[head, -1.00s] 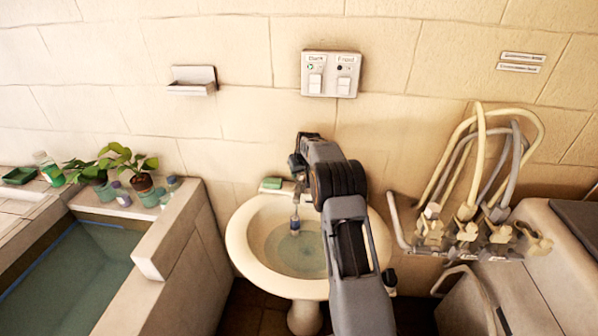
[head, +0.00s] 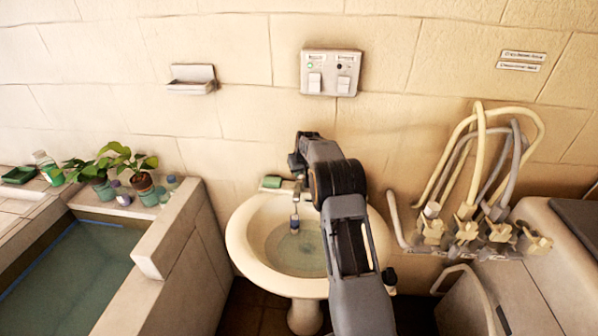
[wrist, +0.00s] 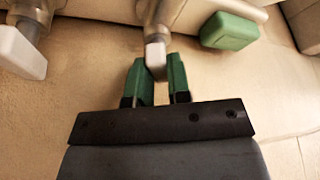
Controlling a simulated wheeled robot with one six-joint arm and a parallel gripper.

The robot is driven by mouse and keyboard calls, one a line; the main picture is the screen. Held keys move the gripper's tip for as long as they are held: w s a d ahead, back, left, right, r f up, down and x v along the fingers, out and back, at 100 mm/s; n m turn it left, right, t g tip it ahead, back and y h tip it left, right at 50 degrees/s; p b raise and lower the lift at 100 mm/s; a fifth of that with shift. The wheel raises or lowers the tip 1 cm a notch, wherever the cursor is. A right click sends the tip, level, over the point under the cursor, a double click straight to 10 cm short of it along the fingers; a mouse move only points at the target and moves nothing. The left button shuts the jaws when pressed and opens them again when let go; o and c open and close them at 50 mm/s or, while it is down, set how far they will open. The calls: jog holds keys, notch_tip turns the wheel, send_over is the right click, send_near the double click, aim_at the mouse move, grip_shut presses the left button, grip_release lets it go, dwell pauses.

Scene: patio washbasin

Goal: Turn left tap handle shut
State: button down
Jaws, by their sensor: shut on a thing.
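In the wrist view, my gripper (wrist: 158,80) has its two green fingers on either side of a tap handle with a white tip (wrist: 156,56), and it is shut on it. This handle is the one nearer the green soap-like block (wrist: 228,31), so it is the left handle as the head view shows the basin. A second white-tipped handle (wrist: 22,52) stands apart at the wrist view's left. In the head view, my arm reaches over the basin (head: 240,240) to its back edge and hides most of the taps.
The green block (head: 272,182) sits on the basin's back left rim. A water-filled trough (head: 75,270) with potted plants (head: 128,165) stands at left. Hoses on a rack (head: 465,230) are at right. A switch panel (head: 331,72) and a small shelf (head: 192,79) are on the wall.

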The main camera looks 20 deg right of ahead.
jog(key=shift+a, duration=0.1)
jog(key=shift+a+m+h+b, duration=0.1)
jog(key=shift+m+h+b, duration=0.5)
jog(key=shift+m, duration=0.8)
jog(key=shift+m+h+b, duration=0.5)
jog(key=shift+m+b, duration=0.1)
jog(key=shift+m, duration=0.8)
jog(key=shift+g, duration=0.3)
jog(key=c, duration=1.1)
grip_release()
jog(key=shift+o, duration=0.2)
jog(key=shift+r, duration=0.1)
jog(key=b+v, duration=0.2)
jog(key=v, duration=1.1)
jog(key=shift+r, duration=0.3)
jog(key=shift+s+a, duration=0.1)
jog(key=shift+s, duration=0.05)
